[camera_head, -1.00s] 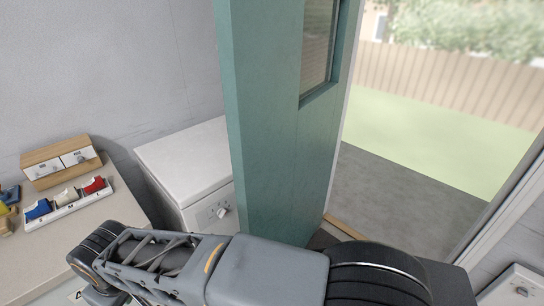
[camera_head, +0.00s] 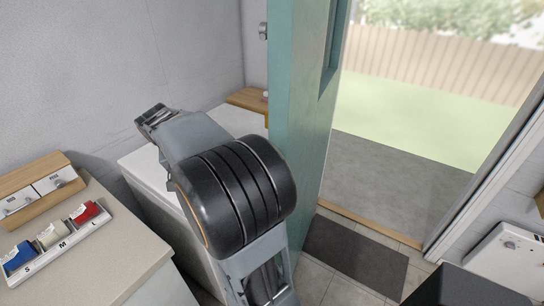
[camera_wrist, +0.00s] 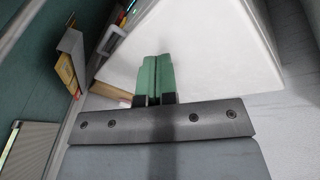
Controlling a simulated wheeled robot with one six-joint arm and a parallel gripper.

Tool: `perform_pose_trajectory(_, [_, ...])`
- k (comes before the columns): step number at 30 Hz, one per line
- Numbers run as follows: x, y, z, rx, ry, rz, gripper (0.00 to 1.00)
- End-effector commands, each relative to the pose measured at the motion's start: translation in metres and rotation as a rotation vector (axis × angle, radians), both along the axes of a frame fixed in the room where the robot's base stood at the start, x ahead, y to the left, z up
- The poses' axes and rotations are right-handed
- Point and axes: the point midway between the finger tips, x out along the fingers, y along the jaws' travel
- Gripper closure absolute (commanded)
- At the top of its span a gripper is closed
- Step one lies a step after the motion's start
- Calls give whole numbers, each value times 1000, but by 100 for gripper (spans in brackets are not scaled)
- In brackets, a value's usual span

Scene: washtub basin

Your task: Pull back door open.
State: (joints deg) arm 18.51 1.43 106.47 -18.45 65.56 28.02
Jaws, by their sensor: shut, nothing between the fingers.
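The back door (camera_head: 297,140) is a teal panel with a window. It stands swung inward, seen nearly edge-on, with the doorway open to the right of it. In the wrist view a teal surface, likely the door (camera_wrist: 35,75), fills the left side. My gripper (camera_wrist: 156,60) shows its green fingertips pressed together and empty, over a white cabinet top. In the head view my arm reaches up and left of the door; the fingertips cannot be made out there. No door handle can be clearly identified.
A white cabinet (camera_head: 140,165) stands left of the door. A counter (camera_head: 105,245) at left holds a wooden switch box (camera_head: 40,187) and a tray of coloured pieces (camera_head: 55,242). A small wooden shelf (camera_head: 246,98) is behind. A dark mat (camera_head: 357,254) lies by the clear doorway.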

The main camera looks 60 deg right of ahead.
Motion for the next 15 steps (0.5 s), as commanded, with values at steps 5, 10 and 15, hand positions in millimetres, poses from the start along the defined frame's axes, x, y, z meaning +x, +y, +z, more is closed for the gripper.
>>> perform_pose_trajectory(5, [21,-99,-9,-108,55,-322,100])
perform_pose_trajectory(10, [21,-170,-21,-204,82,-559,100])
perform_pose_trajectory(15, [14,-214,-32,-274,98,-709,100])
